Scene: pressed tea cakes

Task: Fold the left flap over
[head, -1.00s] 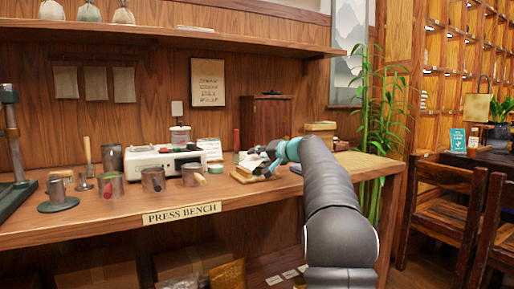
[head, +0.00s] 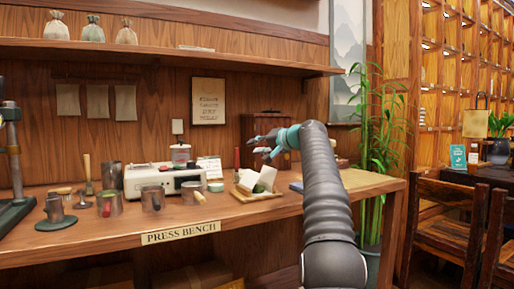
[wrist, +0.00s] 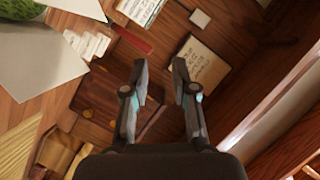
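White wrapping paper (head: 246,182) lies on a small wooden board (head: 254,197) on the bench, with flaps standing up at its left and right (head: 268,175). A green item (head: 259,188) shows between the flaps; it appears in the wrist view (wrist: 22,22) at the upper left corner, beside pale paper flaps (wrist: 35,65). My gripper (head: 262,143) is above the paper, apart from it, with fingers pointing left. In the wrist view my gripper (wrist: 159,72) is open with nothing between its fingers.
A dark wooden cabinet (head: 256,126) stands behind my gripper. Left of the board are a white scale (head: 165,178), a metal cup with a wooden handle (head: 186,193) and several other cups. A shelf (head: 160,59) runs above. The bench's right end (head: 365,180) is fairly clear.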

